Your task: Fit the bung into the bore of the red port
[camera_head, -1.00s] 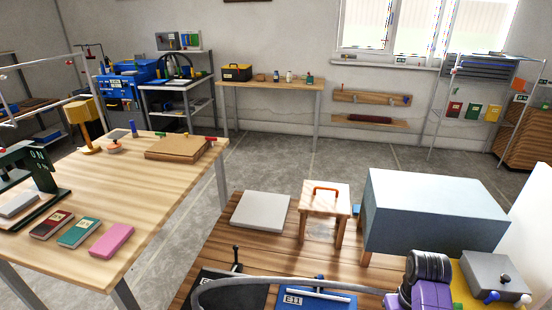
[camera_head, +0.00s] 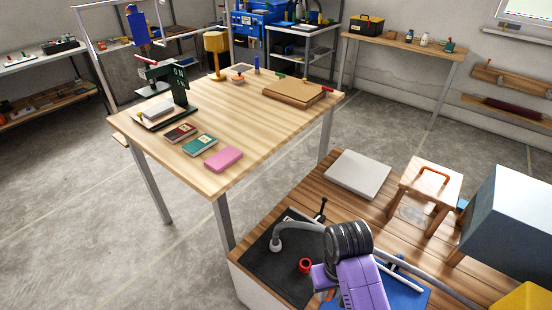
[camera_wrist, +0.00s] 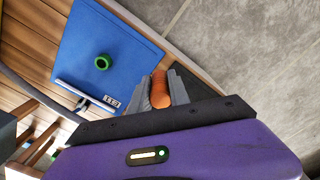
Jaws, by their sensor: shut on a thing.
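The red port (camera_head: 305,265) is a small upright ring with a dark bore. It stands on a black mat (camera_head: 262,258) at the front of the low wooden bench. My gripper (camera_wrist: 160,80) has its fingers closed on the sides of the orange bung (camera_wrist: 160,92), whose rounded end shows in the wrist view. The bung is apart from the red port; only a scrap of orange shows beside my purple wrist in the head view. A green ring-shaped port (camera_wrist: 103,62) stands on a blue board (camera_wrist: 120,45). The red port cannot be seen in the wrist view.
A curved grey tube (camera_head: 277,243) arches over the black mat, close to the red port, and runs behind my arm. A black-handled clamp (camera_head: 322,208) stands at the mat's back edge. A pale slab (camera_head: 358,174), a wooden stool (camera_head: 430,185) and a grey-blue box (camera_head: 512,220) stand farther right.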

